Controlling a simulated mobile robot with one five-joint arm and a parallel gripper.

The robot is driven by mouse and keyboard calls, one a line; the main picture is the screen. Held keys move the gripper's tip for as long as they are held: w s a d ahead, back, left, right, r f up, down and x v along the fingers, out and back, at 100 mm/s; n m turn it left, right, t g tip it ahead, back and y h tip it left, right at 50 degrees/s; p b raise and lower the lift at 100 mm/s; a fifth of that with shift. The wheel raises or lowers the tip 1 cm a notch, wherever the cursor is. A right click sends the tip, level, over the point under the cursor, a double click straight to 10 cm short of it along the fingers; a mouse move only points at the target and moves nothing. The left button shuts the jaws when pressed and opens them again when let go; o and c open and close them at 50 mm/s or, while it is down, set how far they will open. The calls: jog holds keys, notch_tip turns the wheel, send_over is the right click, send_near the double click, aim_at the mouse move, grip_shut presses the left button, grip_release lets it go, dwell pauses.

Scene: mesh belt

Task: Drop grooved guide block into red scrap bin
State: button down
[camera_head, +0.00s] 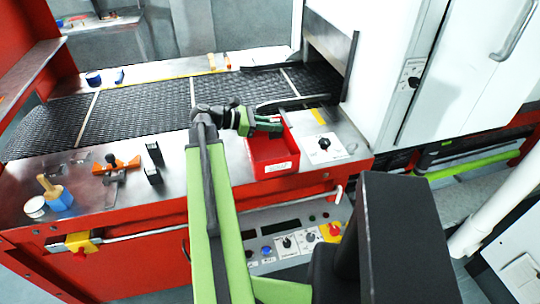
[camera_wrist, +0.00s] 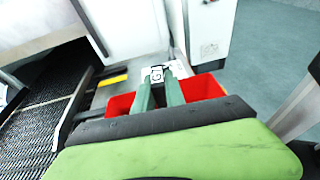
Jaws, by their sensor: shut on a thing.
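The red scrap bin (camera_head: 262,157) stands on the steel ledge in front of the mesh belt, with a white label on its front wall. My gripper (camera_head: 276,127) is over the back part of its opening. In the wrist view, red bin walls (camera_wrist: 207,87) show on both sides of my two green fingers (camera_wrist: 160,92).
The dark mesh belt (camera_head: 140,120) runs behind the bin. A knob panel (camera_head: 325,147) sits just right of it. A white cabinet (camera_head: 400,60) rises at the right.

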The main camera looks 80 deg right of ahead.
notch_tip(320, 180, down, 3)
jog(key=shift+b, duration=0.9)
jog(key=shift+r, duration=0.1)
jog(key=c, duration=1.3)
grip_release()
jog(key=p+v, duration=0.5)
jog(key=v, duration=1.2)
jog(key=shift+w, duration=0.15)
jog(key=shift+a+r, duration=0.1)
